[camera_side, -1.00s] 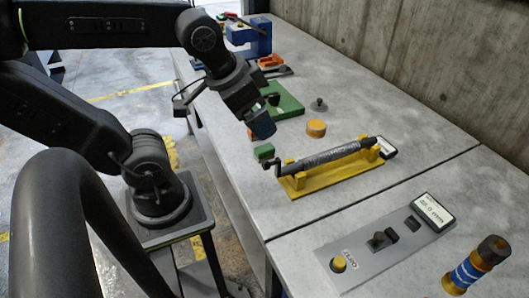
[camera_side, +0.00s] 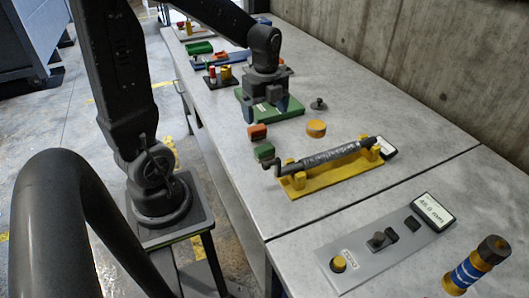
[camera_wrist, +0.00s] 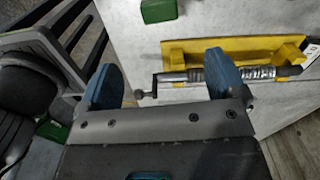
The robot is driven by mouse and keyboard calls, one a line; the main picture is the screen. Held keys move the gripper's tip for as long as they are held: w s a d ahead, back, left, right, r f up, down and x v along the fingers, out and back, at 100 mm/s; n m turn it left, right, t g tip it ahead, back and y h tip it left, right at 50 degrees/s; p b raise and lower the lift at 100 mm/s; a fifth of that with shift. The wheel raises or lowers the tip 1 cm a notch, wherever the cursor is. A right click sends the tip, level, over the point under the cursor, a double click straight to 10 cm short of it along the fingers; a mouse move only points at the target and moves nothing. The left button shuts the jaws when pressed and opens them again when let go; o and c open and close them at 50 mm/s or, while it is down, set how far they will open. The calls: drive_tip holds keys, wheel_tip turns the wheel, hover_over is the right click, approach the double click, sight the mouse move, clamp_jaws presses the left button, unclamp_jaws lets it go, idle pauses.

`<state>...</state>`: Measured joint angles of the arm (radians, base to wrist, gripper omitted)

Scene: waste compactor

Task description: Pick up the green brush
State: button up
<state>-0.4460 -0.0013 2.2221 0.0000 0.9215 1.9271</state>
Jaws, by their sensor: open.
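I cannot tell for sure which green thing is the brush, as no bristles show. A small green block (camera_side: 264,151) lies near the table's left edge, by the left end of the metal shaft. A longer green piece (camera_side: 200,47) lies farther back. My gripper (camera_side: 266,108) points down over the green board (camera_side: 287,111), its fingers apart with nothing seen between them. The wrist view shows its two blue fingers (camera_wrist: 165,85) spread. A green block (camera_wrist: 158,10) shows at that view's top edge, beyond the fingers; whether it is the same block is unclear.
A yellow stand (camera_side: 330,181) holds the metal shaft (camera_side: 335,155). A concrete wall (camera_side: 430,70) bounds the right side.

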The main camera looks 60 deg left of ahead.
sight(265, 148)
wheel_tip(265, 148, down, 13)
drive_tip(key=shift+a+f, duration=0.1)
drive_tip(key=shift+f, duration=0.05)
idle(0.4)
drive_tip(key=c, duration=1)
drive_tip(key=shift+r, duration=0.55)
drive_tip(key=r, duration=0.3)
drive_tip(key=shift+s+a+r, duration=0.25)
drive_tip(key=shift+a+r, duration=0.05)
drive_tip(key=shift+r, duration=0.05)
drive_tip(key=s+a+r, duration=0.4)
drive_tip(key=s+a, duration=0.1)
drive_tip(key=s+a+r, duration=0.2)
drive_tip(key=s, duration=0.1)
drive_tip(key=shift+a+r, duration=0.15)
